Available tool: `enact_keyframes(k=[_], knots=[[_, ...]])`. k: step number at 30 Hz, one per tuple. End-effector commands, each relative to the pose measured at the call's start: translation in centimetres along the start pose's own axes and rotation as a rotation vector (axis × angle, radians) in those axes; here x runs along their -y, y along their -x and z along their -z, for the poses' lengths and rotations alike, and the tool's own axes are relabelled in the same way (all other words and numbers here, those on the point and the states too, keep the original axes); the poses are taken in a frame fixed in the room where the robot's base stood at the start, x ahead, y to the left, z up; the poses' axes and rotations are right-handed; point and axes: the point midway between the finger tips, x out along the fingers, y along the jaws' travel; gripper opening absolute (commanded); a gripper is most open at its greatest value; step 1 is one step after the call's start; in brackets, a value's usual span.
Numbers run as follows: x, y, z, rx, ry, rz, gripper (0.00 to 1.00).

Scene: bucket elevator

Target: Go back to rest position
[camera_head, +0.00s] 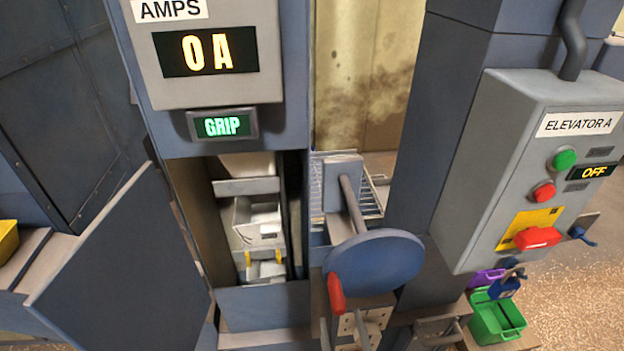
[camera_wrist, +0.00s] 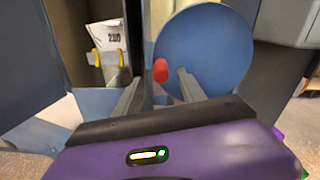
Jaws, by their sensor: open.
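My gripper (camera_wrist: 160,92) shows in the wrist view with its two grey fingers apart and nothing between the fingertips. The blue handwheel (camera_wrist: 212,50) stands ahead of the fingers, and its red handle (camera_wrist: 160,70) shows in the gap between them. I cannot tell whether a finger touches the wheel. In the head view the blue handwheel (camera_head: 375,262) with its red handle (camera_head: 336,293) is at the lower middle. Two grey prongs at the bottom edge there look like my fingers, below the handle.
An open cabinet bay with buckets (camera_head: 258,222) is left of the wheel, its door (camera_head: 120,270) swung out left. The display (camera_head: 206,51) reads "0 A". The Elevator A control box (camera_head: 500,170) at right reads OFF. A green bin (camera_head: 497,318) sits below it.

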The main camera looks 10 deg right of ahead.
Motion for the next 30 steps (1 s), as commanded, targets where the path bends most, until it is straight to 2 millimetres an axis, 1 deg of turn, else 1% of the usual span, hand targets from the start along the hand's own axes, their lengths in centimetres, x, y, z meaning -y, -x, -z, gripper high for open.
enact_keyframes(k=[2, 4, 5, 7, 8, 11, 12, 16, 19, 23, 27, 29, 30], knots=[[0.1, 0.1, 0.1, -0.004, -0.009, -0.001, 0.48], [0.3, 0.5, 0.6, -0.020, -0.053, -0.006, 0.48], [0.5, 0.9, 1.0, -0.032, -0.087, -0.009, 0.48], [1.0, 2.1, 2.2, -0.073, -0.208, -0.019, 0.48], [1.3, 2.9, 2.9, -0.096, -0.279, -0.022, 0.48], [2.3, 5.8, 4.8, -0.181, -0.573, -0.023, 0.48], [2.6, 7.2, 5.4, -0.214, -0.703, -0.018, 0.48], [3.7, 11.3, 6.5, -0.303, -1.129, 0.023, 0.48], [4.4, 14.4, 6.4, -0.351, -1.462, 0.074, 0.48], [5.5, 18.0, 5.3, -0.376, -1.902, 0.161, 0.48], [6.9, 21.4, 3.2, -0.348, -2.378, 0.269, 0.48], [7.6, 22.6, 2.1, -0.316, -2.577, 0.315, 0.48], [8.1, 23.4, 1.4, -0.288, -2.703, 0.344, 0.48]])
